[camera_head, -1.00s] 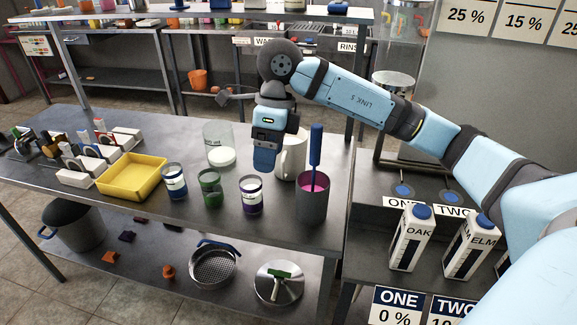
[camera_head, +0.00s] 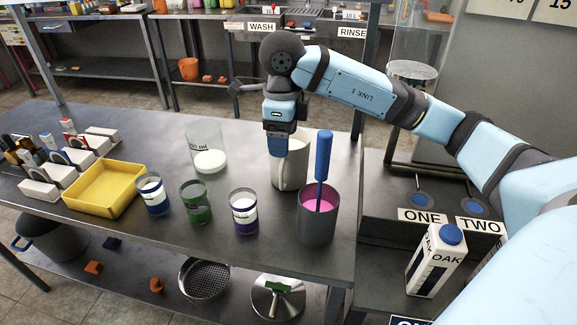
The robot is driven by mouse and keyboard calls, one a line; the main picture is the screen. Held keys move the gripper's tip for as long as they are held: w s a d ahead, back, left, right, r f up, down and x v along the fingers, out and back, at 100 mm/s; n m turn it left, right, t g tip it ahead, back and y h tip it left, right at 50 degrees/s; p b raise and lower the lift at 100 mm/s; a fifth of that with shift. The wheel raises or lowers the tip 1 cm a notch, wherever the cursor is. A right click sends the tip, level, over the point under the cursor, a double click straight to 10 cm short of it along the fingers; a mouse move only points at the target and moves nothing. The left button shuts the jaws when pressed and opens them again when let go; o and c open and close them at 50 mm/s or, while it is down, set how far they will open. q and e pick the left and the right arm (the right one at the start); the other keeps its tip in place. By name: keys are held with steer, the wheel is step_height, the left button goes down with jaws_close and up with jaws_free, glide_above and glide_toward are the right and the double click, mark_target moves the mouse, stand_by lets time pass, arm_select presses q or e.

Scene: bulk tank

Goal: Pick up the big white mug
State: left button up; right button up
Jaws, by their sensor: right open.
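The big white mug (camera_head: 293,167) stands upright on the steel table, behind the grey cup. Its handle faces the front left. My right gripper (camera_head: 277,152) points down at the mug's near left side, by the handle, and covers part of its rim and wall. The gripper is open; I cannot tell whether a finger touches the mug or the handle. The mug looks to be resting on the table. My left gripper is out of view.
A grey cup (camera_head: 317,226) with pink contents and a blue-handled tool stands just in front of the mug. A clear beaker (camera_head: 207,150), several small jars and a yellow tray (camera_head: 103,189) are to the left. A carton (camera_head: 436,262) stands at right.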

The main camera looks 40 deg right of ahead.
mark_target(282, 160)
step_height(282, 160, down, 7)
steer(key=shift+a+f+b, duration=0.15)
steer(key=shift+f+b, duration=0.05)
steer(key=shift+b, duration=0.5)
steer(key=c, duration=1.2)
steer(key=shift+r, duration=0.1)
jaws_close()
steer(key=shift+r, duration=0.15)
